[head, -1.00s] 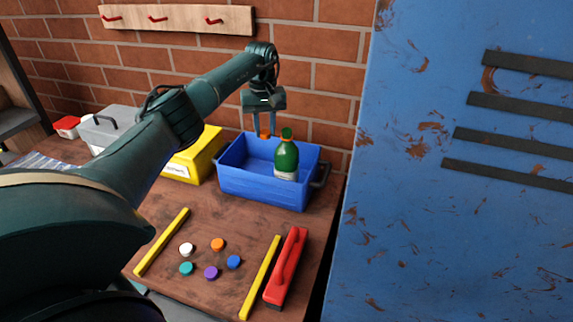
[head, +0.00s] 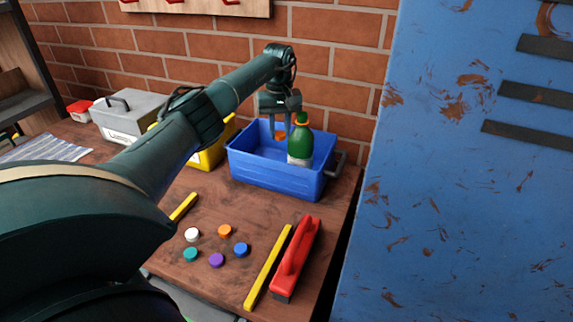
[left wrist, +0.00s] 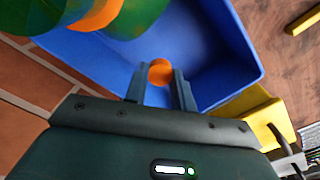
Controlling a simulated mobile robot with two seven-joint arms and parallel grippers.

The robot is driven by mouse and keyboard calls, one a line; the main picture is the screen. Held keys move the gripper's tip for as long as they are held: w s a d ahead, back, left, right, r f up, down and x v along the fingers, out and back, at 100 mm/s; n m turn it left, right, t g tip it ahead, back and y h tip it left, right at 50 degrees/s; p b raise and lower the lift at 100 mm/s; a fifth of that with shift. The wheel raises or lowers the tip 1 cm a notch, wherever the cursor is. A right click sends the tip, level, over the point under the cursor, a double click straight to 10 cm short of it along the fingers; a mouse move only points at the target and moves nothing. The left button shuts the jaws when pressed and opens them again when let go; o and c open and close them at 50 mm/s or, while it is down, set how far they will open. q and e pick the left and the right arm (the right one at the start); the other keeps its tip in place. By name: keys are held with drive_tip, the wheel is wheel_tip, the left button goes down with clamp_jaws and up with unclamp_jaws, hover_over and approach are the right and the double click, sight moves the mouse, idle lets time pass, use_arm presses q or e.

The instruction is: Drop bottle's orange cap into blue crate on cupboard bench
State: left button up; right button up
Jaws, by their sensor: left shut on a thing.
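My left gripper (head: 280,132) is shut on an orange cap (head: 280,136), over the inside of the blue crate (head: 270,172). In the left wrist view the cap (left wrist: 160,72) is pinched between the two fingertips, with the crate's blue inside (left wrist: 215,75) behind it. A green bottle (head: 301,142) with an orange band at its neck and a pale label shows upright at the crate, right beside the gripper. Its base is hidden by the crate's front wall. The crate stands on the wooden bench (head: 190,270). My right gripper is not in view.
A yellow bin (head: 215,152) and a grey box (head: 125,118) stand left of the crate. Several loose caps, one orange (head: 224,231), lie in front between yellow strips (head: 268,268). A red-handled tool (head: 297,258) lies right. A blue cupboard (head: 450,190) borders the bench.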

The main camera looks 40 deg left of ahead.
use_arm(q)
drive_tip(key=o, duration=1)
drive_tip(key=shift+r, duration=0.15)
wheel_tip(320, 180, up, 13)
drive_tip(key=shift+p, duration=0.35)
